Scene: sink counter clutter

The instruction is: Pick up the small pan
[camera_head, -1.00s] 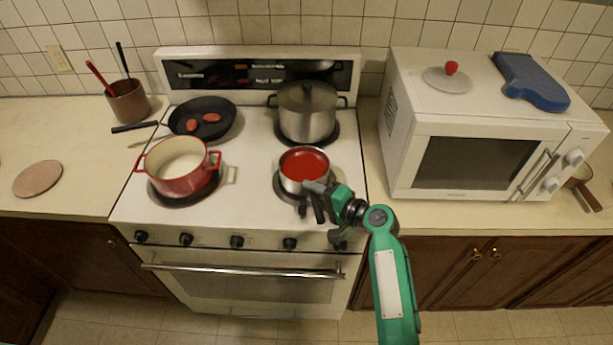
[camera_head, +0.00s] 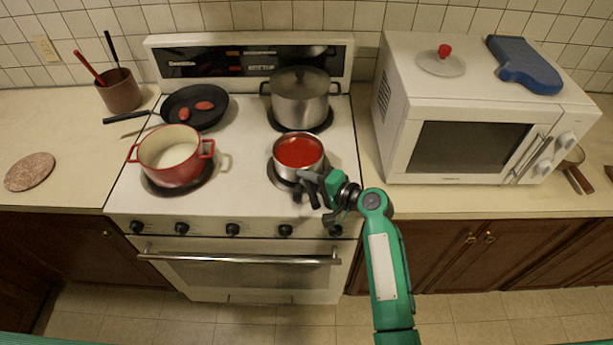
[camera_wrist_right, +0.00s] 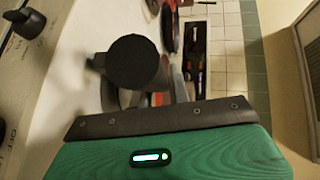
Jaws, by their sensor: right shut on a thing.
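The small pan (camera_head: 298,167) is a steel pot with red sauce in it, at the front right burner of the stove. My right gripper (camera_head: 310,187) is at its near right side, shut on the pan's handle. The gripper hides most of the handle. In the right wrist view, a round dark end, likely of the handle (camera_wrist_right: 133,62), sits right in front of the gripper. I cannot tell whether the pan touches the burner. My left gripper is not in view.
A lidded steel pot (camera_head: 300,101) stands behind the pan. A red pot (camera_head: 172,158) and a black frying pan (camera_head: 186,94) are on the left burners. A white microwave (camera_head: 396,128) stands on the right counter. The left counter has free room.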

